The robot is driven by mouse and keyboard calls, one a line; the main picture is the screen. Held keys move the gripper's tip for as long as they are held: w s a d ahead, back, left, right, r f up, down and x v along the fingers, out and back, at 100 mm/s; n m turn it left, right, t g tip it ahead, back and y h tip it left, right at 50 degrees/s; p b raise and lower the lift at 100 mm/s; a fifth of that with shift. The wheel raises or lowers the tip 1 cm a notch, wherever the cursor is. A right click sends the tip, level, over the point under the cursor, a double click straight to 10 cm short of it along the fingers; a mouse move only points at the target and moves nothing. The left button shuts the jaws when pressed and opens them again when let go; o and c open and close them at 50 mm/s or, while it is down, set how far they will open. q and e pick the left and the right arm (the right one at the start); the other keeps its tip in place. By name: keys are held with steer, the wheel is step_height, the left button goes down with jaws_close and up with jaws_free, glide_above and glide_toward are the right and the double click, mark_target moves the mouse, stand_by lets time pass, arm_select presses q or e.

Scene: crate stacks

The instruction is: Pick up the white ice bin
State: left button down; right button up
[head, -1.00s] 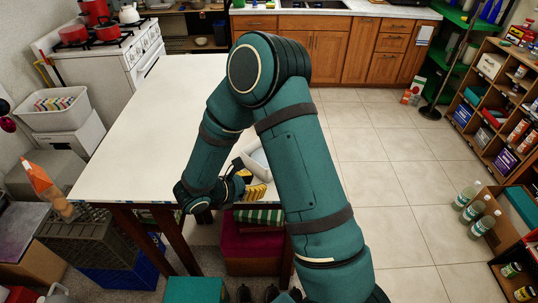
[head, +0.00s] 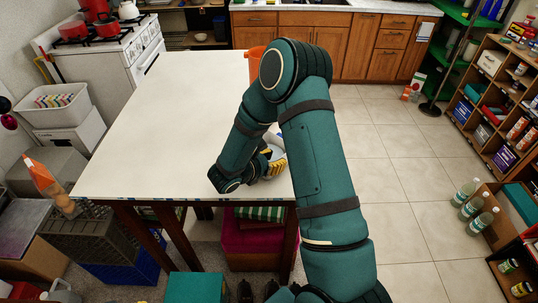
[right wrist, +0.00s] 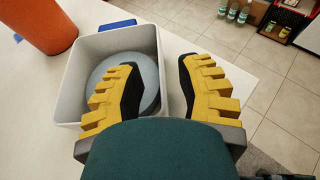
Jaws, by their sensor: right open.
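The white ice bin (right wrist: 118,40) is a square, open-topped bin on the white table (head: 165,120), with a round grey thing inside it. In the head view only a small part of the bin (head: 278,146) shows, at the table's right side, behind my right arm. My right gripper (right wrist: 157,66) is open over the bin's right wall. Its left finger is over the bin's opening and its right finger is outside the right wall. The gripper (head: 270,163) is partly hidden by the forearm in the head view. My left gripper is out of view.
An orange container (right wrist: 45,22) stands close behind the bin; it also shows in the head view (head: 255,62). A blue thing (right wrist: 117,25) touches or nears the bin's back. The left of the tabletop is clear. Tiled floor lies right of the table.

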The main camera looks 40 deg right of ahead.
steer(key=x, duration=0.3)
steer(key=shift+d+f, duration=0.2)
steer(key=shift+d, duration=0.15)
steer(key=shift+w, duration=0.1)
jaws_close()
